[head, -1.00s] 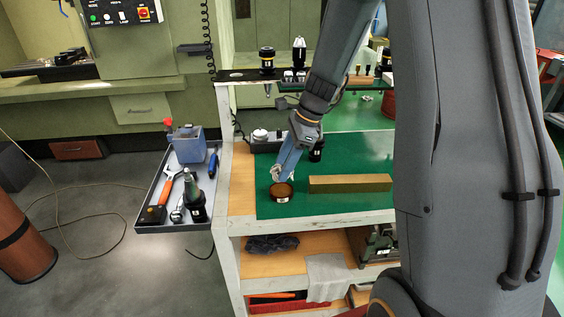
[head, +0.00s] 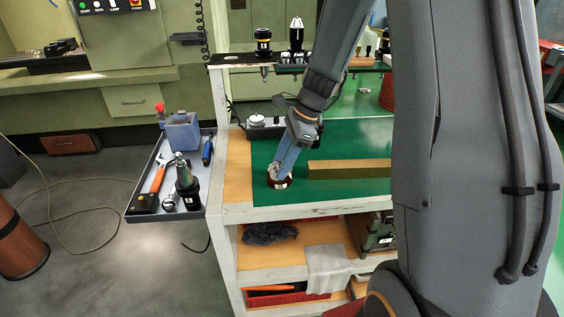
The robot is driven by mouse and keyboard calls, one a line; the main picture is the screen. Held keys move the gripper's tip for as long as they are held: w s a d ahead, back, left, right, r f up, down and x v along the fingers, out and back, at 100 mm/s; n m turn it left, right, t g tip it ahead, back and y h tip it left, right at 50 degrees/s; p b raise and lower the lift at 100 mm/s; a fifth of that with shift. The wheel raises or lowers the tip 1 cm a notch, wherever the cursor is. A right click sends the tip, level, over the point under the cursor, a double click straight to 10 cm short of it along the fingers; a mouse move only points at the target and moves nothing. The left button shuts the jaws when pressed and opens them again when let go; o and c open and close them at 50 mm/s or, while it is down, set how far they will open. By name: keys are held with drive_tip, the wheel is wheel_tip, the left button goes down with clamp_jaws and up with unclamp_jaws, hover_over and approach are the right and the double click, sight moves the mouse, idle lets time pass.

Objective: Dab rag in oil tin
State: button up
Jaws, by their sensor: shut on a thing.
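The oil tin (head: 279,183) is a small round dark-brown tin with a pale label, standing on the green mat of the cart top. My gripper (head: 275,172) points down at the tin from above and is shut on a small pale grey rag (head: 271,170). The rag is at the tin's mouth and partly covers it. I cannot tell how deep it sits inside or whether it touches the oil. The fingertips are small and partly hidden by the rag.
A wooden bar (head: 350,170) lies on the mat right of the tin. A grey side tray (head: 140,205) with tools hangs at the cart's left. A black device (head: 262,130) stands behind, below a rear shelf with tool holders. The mat's front strip is clear.

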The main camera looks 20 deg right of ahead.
drive_tip(key=shift+s+f, duration=0.1)
drive_tip(key=shift+f, duration=0.5)
idle(2.3)
drive_tip(key=shift+r, duration=0.1)
drive_tip(key=shift+r+p, duration=3.35)
drive_tip(key=shift+r, duration=0.15)
